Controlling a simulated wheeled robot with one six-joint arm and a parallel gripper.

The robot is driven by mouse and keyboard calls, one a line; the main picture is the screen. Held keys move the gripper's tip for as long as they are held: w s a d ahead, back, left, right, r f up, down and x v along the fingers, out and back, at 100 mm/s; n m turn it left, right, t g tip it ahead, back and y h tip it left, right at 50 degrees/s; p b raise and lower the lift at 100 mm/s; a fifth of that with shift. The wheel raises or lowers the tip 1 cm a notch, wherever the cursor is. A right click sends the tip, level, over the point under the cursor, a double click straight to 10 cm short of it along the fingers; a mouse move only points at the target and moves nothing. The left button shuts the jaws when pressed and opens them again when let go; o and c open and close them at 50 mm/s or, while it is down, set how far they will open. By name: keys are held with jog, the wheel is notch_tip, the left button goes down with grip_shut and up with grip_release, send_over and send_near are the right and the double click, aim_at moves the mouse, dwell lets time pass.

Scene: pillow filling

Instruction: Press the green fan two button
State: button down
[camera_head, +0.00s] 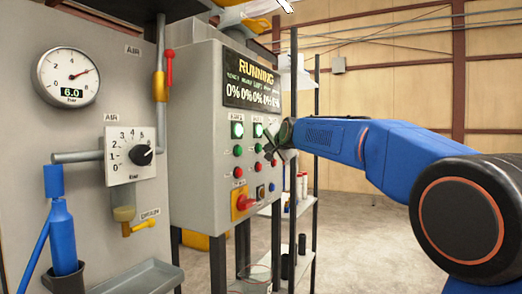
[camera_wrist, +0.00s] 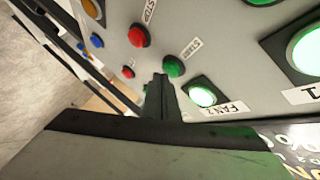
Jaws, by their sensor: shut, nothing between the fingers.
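The green fan two button (camera_wrist: 202,95) is lit and sits in a black square frame beside a "FAN 2" label in the wrist view. In the head view the fan two button (camera_head: 257,130) is the right one of two lit green buttons under the display. My gripper (camera_wrist: 161,80) is shut and empty.
A gauge (camera_head: 66,77) and regulator (camera_head: 129,154) are on the left. A shelf stands behind.

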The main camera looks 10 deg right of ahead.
jog(key=shift+s+d, duration=0.3)
jog(key=shift+d, duration=0.1)
jog(key=s+d, duration=0.1)
jog(key=d, duration=0.1)
jog(key=s+d, duration=0.2)
dwell(0.6)
dwell(0.5)
jog(key=s+d+f+n+g+h, duration=0.1)
jog(key=s+d+f+n+g, duration=0.1)
jog(key=s+f, duration=1.2)
jog(key=s+d+f+n+g, duration=0.2)
jog(key=s+f+n+g, duration=0.2)
jog(key=s+f, duration=1)
jog(key=s+d+f+n+g+h, duration=0.1)
jog(key=s+d+f+n+g, duration=0.1)
jog(key=s+f, duration=1.2)
jog(key=s+n+g, duration=0.1)
jog(key=s+g, duration=0.1)
jog(key=s, duration=1)
jog(key=shift+s+f+n+h, duration=0.2)
jog(key=shift+f+n+h, duration=0.1)
jog(key=shift+f, duration=0.1)
jog(key=shift+d, duration=0.1)
